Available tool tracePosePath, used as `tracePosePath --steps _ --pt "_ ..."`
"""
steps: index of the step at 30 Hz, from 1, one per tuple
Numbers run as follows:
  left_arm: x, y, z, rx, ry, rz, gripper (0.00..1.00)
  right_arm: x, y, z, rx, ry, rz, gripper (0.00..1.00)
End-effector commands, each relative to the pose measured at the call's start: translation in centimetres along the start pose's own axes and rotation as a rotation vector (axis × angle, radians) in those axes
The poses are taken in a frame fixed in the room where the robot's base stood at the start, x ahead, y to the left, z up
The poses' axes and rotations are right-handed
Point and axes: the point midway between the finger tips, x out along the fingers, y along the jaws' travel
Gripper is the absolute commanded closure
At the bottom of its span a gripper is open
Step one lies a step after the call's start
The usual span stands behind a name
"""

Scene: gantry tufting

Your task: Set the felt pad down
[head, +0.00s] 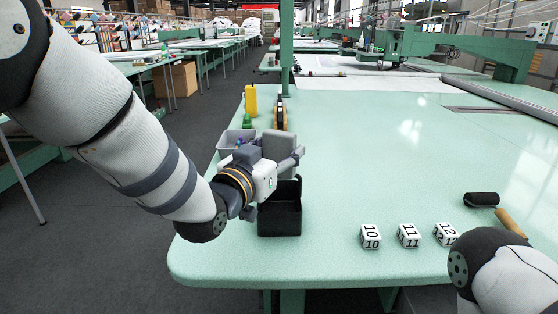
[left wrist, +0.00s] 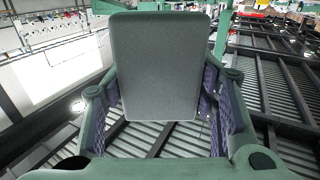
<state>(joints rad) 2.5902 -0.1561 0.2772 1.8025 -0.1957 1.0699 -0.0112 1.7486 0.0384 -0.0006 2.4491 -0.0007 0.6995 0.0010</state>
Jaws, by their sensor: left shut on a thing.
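The felt pad (head: 279,146) is a grey, flat rectangle with rounded corners. My left gripper (head: 284,163) is shut on it and holds it up above the table, behind the black open box in the head view. In the left wrist view the pad (left wrist: 155,65) stands between the two fingers of my left gripper (left wrist: 163,88) and hides what lies behind it. My right arm shows at the lower right of the head view, but its gripper is out of the picture.
The black box (head: 280,219) stands near the front edge of the pale green table (head: 350,160). A grey bin (head: 228,151), a yellow bottle (head: 251,99) and numbered cubes (head: 409,235) are on it. A roller (head: 481,199) lies at right. The table's middle is clear.

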Motion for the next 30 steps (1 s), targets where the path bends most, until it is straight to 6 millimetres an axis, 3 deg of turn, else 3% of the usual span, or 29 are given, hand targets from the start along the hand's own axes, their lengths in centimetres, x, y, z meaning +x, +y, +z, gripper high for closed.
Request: tracePosePath --steps 1,2,9,23,24,26,30 --pt "0.0 0.0 1.6 -0.003 -0.008 0.001 0.7 0.4 0.0 0.2 0.0 -0.011 0.001 0.06" --pt "0.0 0.0 2.0 -0.003 -0.008 0.001 0.7 0.5 0.0 0.2 0.0 -0.012 0.001 0.06" --pt "-0.1 0.0 1.7 0.0 0.0 0.0 0.7 0.3 0.0 0.2 0.0 -0.009 0.001 0.06" --pt "-0.1 0.0 2.9 0.0 -0.001 0.0 0.7 0.6 0.0 0.3 -0.001 -0.015 0.001 0.06" --pt "-0.1 0.1 2.9 0.0 -0.001 0.0 0.41 0.6 0.0 0.3 -0.001 -0.014 0.001 0.06" --pt "-0.1 0.1 2.9 0.0 -0.001 0.0 0.27 0.6 0.0 0.3 -0.001 -0.014 0.001 0.06" --pt "-0.1 0.1 2.8 0.0 -0.001 0.0 0.27 0.6 0.0 0.3 -0.001 -0.014 0.001 0.06"
